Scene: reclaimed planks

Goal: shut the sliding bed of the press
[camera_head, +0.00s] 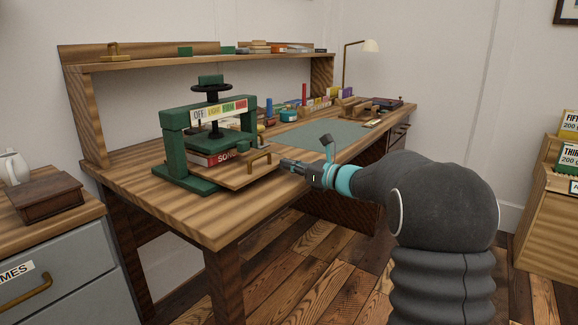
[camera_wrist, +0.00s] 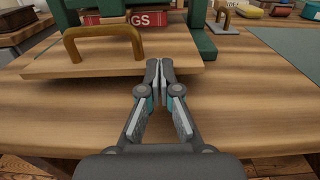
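The green press (camera_head: 174,135) stands on the wooden workbench. Its sliding bed (camera_head: 232,178), a flat wooden board, sticks out of the frame toward the bench's front edge. The bed carries a brass handle (camera_head: 259,158) on its front part, and a red book (camera_head: 205,159) lies inside the press. My gripper (camera_head: 286,163) is shut and empty, just right of the handle. In the wrist view its closed fingertips (camera_wrist: 159,68) overlap the right part of the bed's front edge (camera_wrist: 95,67), with the handle (camera_wrist: 104,33) to their left. I cannot tell whether they touch the bed.
A green mat (camera_head: 325,133) lies right of the press, with small tools and books behind it. A shelf (camera_head: 150,62) runs along the back of the bench. A grey cabinet with a wooden box (camera_head: 45,199) stands at left. The bench top in front of the bed is clear.

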